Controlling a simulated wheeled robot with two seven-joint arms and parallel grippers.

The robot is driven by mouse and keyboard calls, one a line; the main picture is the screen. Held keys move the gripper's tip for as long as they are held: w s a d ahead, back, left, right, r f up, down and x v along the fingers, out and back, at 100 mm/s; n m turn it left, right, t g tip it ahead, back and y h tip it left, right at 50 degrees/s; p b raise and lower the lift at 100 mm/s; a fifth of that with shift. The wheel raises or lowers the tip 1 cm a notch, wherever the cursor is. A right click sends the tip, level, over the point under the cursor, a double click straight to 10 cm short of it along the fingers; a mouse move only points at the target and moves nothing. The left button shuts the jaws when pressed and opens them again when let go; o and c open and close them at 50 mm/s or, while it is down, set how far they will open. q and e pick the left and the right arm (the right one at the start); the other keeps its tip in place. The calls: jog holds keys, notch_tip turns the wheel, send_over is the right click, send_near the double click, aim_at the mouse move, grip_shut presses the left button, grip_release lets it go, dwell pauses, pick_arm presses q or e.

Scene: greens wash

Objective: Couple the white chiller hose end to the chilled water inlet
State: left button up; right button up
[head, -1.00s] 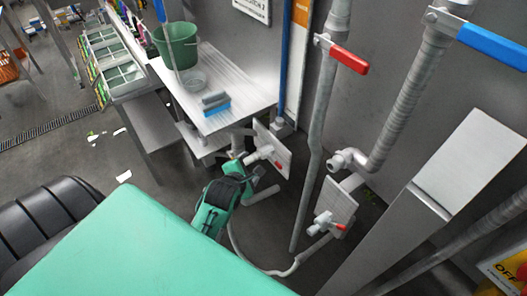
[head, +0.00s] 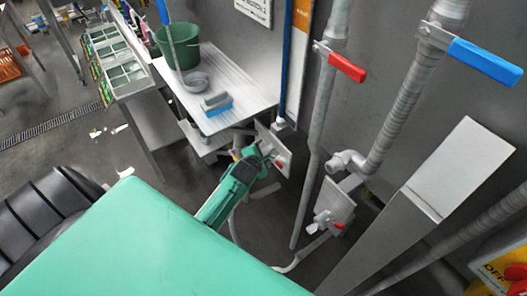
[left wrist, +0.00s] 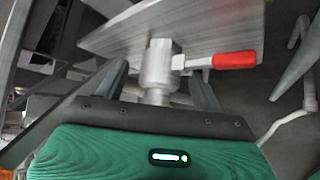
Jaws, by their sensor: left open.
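My left gripper (head: 262,155), green with dark fingers, is at the upper wall plate (head: 281,150) below the bench. In the left wrist view its fingers (left wrist: 157,88) are apart, one on each side of a pale valve fitting (left wrist: 158,62) with a red lever (left wrist: 234,60). I cannot tell whether they touch it. A white hose (head: 290,266) hangs in a loop toward the lower plate's fitting (head: 320,222); its other end is hidden behind my left gripper. I cannot tell which fitting is the chilled water inlet. My right gripper is not in view.
Grey pipes run down the wall, one with a red handle (head: 347,68), one with a blue handle (head: 485,62) and an elbow (head: 342,161). A slanted grey panel (head: 425,195) stands at right. A bench (head: 225,75) holds a green bucket (head: 180,45).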

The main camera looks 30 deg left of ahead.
pick_arm(q)
jog(key=shift+w+a+f, duration=0.1)
jog(key=shift+w+f, duration=0.1)
jog(key=shift+w, duration=0.15)
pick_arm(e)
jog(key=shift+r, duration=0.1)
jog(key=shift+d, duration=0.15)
pick_arm(q)
jog(key=c, duration=1.3)
jog(key=shift+o, duration=0.2)
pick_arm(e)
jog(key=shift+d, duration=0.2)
pick_arm(q)
jog(key=shift+s+a, duration=0.1)
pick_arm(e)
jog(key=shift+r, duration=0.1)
